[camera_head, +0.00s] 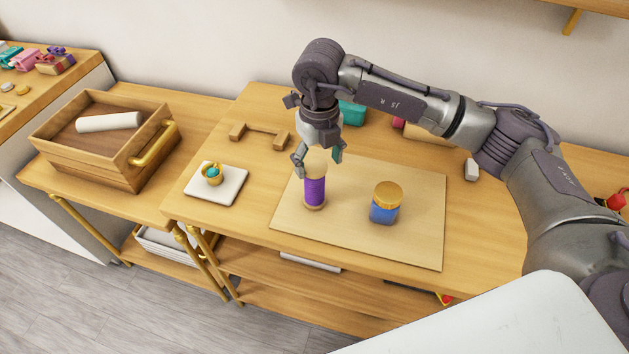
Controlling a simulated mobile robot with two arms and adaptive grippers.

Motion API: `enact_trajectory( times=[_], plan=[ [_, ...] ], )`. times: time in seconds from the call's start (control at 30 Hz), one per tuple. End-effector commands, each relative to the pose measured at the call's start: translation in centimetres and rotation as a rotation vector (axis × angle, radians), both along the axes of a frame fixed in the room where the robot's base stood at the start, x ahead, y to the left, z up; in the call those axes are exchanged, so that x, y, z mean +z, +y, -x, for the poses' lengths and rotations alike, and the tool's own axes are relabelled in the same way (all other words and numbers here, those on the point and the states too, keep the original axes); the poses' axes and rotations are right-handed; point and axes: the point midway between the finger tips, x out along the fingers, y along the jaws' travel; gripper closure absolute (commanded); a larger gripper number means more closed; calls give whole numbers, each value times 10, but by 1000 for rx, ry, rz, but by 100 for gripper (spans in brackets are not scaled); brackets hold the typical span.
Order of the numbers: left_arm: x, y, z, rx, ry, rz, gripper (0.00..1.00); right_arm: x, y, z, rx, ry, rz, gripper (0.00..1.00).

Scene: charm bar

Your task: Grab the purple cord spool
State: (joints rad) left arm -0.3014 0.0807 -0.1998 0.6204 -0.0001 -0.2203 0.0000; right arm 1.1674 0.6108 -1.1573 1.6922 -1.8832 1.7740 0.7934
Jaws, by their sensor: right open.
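The purple cord spool (315,191) stands upright on a pale board (413,243) on the wooden table. It has light wooden ends and purple cord around its middle. My right gripper (318,160) comes down from above and is open. Its fingers sit at the top end of the spool, one on the left and one on the right. I cannot tell whether they touch it. My left gripper is not in view.
A wooden stand (259,136) and a teal item (352,113) lie behind. A wooden tray box (107,140) stands far left.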

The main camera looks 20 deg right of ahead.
Motion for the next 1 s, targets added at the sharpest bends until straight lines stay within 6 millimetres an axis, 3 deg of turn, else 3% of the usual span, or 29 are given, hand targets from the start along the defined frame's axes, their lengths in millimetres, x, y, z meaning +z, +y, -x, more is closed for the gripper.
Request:
enact_trajectory(
  times=[0.23, 0.4, 0.67, 1.0],
  plan=[
    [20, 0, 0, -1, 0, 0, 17, -28, 9, 0, 2, 5, 0, 25],
    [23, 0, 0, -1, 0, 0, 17, -49, 8, -1, 1, 3, 0, 25],
    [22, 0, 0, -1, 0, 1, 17, -53, 8, -1, 1, 1, -2, 25],
    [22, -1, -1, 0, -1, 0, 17, -52, 8, -1, 1, 1, -2, 81]
  ],
)
